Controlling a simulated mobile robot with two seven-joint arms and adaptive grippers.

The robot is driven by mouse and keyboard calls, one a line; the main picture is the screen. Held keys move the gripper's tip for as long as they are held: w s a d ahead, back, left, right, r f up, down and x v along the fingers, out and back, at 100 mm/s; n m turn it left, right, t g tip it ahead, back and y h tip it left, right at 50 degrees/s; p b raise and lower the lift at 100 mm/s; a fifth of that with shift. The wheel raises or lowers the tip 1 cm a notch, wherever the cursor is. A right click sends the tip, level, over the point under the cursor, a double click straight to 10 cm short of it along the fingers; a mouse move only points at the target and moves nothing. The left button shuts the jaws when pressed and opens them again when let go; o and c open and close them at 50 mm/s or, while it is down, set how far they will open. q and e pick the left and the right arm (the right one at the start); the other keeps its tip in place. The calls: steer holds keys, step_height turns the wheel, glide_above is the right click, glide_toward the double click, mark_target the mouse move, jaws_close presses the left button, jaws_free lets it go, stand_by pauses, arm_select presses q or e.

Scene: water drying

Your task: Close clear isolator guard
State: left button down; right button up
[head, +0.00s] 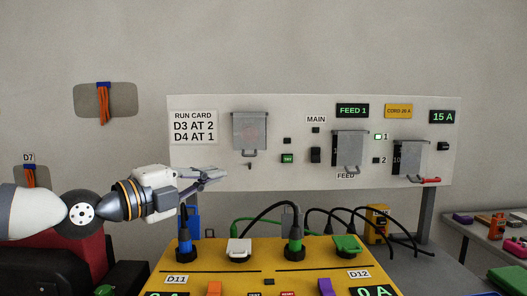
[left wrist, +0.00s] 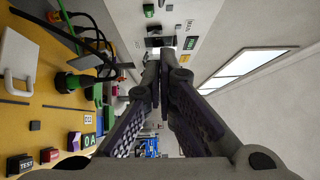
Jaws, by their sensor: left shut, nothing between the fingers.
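The upright white panel (head: 215,165) carries three clear greyish hinged guards with handles at their lower edges. I cannot tell which is the isolator guard or whether each is fully closed. My left gripper (head: 212,175) is shut and empty, in front of the panel's lower left, below and left of the left guard. Its fingers also show in the left wrist view (left wrist: 167,60).
A yellow console (head: 215,262) with several plugs and black and green cables stands below the panel. A blue-based plug (head: 184,247) is just under my left gripper. A side bench (head: 480,232) with small parts is at the right. The wall above is clear.

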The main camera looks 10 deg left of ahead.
arm_select(q)
steer(key=w+d+b, duration=0.3)
steer(key=w+b, duration=0.1)
steer(key=w, duration=0.8)
steer(key=shift+w+r, duration=0.15)
steer(key=shift+w, duration=0.1)
arm_select(e)
steer(key=s+f+g, duration=0.2)
steer(key=s+f, duration=0.2)
steer(key=f, duration=0.1)
steer(key=shift+s, duration=0.35)
arm_select(q)
steer(key=shift+d, duration=0.1)
